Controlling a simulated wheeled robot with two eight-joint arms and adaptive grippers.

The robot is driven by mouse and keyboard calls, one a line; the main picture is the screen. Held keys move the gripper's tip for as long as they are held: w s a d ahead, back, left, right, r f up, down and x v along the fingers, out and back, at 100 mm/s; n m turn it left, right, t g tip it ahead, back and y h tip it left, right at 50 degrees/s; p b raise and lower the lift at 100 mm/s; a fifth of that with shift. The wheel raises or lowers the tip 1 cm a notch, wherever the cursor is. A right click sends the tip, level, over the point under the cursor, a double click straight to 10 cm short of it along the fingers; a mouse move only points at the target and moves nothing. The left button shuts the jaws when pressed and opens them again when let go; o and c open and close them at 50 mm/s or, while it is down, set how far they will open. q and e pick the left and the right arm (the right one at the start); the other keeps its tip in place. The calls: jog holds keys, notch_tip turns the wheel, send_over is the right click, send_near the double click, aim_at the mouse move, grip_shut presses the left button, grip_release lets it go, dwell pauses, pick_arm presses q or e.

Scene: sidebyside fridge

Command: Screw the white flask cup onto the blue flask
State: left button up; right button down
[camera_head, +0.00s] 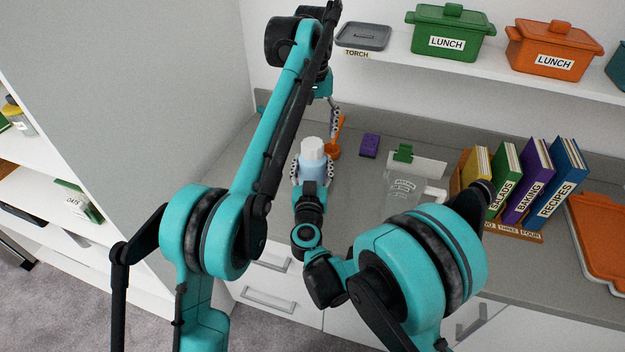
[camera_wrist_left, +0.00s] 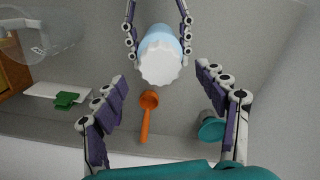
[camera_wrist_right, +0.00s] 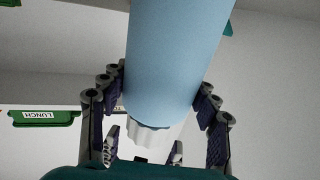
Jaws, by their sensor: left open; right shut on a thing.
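The pale blue flask (camera_head: 312,169) stands upright above or on the grey counter, with the white flask cup (camera_head: 312,148) at its top. My right gripper (camera_head: 311,178) is shut around the flask body; the flask fills the middle of the right wrist view (camera_wrist_right: 178,55). In the left wrist view the ridged white cup (camera_wrist_left: 160,66) faces the camera; whether it is threaded on is unclear. My left gripper (camera_wrist_left: 160,78) is open and empty, its fingers spread short of the cup on either side. In the head view its fingers are partly hidden behind the arm.
An orange scoop (camera_head: 335,151) is close behind the flask, with a purple sponge (camera_head: 369,145) to its right. A clear jug (camera_head: 403,195) and a white board with a green clip (camera_head: 430,166) stand further right, before the books (camera_head: 503,178). A shelf with lunch boxes (camera_head: 447,30) runs above.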

pick_arm(q)
jog(key=shift+r, duration=1.4)
pick_arm(e)
jog(key=shift+c, duration=1.7)
grip_release()
jog(key=s, duration=1.2)
jog(key=shift+a, duration=0.3)
